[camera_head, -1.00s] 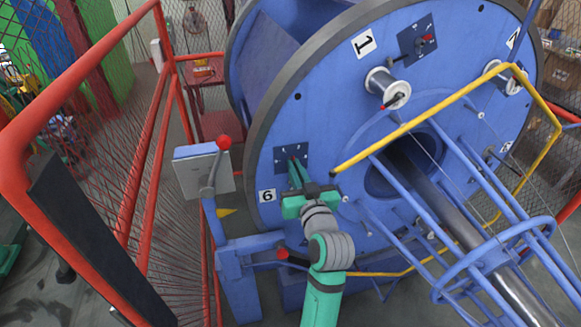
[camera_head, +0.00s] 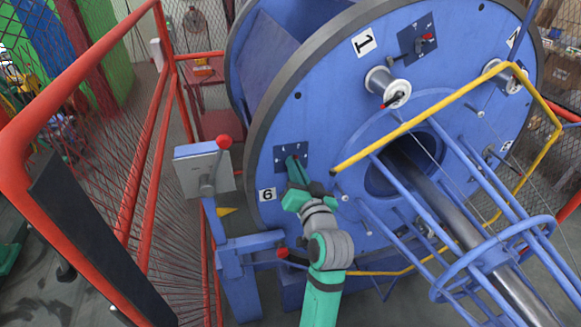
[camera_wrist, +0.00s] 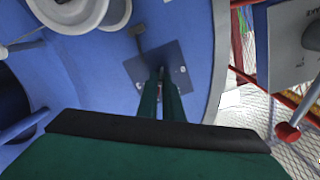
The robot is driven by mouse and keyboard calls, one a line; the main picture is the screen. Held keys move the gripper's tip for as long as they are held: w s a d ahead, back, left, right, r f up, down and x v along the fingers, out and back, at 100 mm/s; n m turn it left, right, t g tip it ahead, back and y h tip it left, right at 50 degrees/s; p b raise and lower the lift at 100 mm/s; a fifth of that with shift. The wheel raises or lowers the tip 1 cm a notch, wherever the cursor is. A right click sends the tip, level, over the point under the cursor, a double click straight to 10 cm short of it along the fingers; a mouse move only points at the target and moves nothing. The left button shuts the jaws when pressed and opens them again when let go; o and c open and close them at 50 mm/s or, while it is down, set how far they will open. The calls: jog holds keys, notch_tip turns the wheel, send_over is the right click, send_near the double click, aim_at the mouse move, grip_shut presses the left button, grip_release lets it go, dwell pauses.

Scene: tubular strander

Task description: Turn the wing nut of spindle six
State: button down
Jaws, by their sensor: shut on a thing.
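Spindle six's dark blue plate (camera_head: 281,153) is on the left of the big blue disc (camera_head: 330,110), above the number label (camera_head: 267,194). The plate also shows in the wrist view (camera_wrist: 181,58). My green gripper (camera_head: 293,162) reaches the plate's middle, its fingers pointing into the disc face. In the wrist view my gripper (camera_wrist: 161,76) has its fingers nearly together at the plate. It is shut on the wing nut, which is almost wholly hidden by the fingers.
A grey box with a red-knobbed lever (camera_head: 223,143) stands left of the disc. Red railing (camera_head: 155,150) and mesh run along the left. A yellow bar (camera_head: 420,118) and blue tubes (camera_head: 440,210) lie to the right. A white spool (camera_head: 381,84) sits above.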

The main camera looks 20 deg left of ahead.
jog(key=c, duration=1.9)
grip_release()
jog(key=v, duration=1)
jog(key=shift+s+d, duration=0.25)
jog(key=shift+s, duration=0.05)
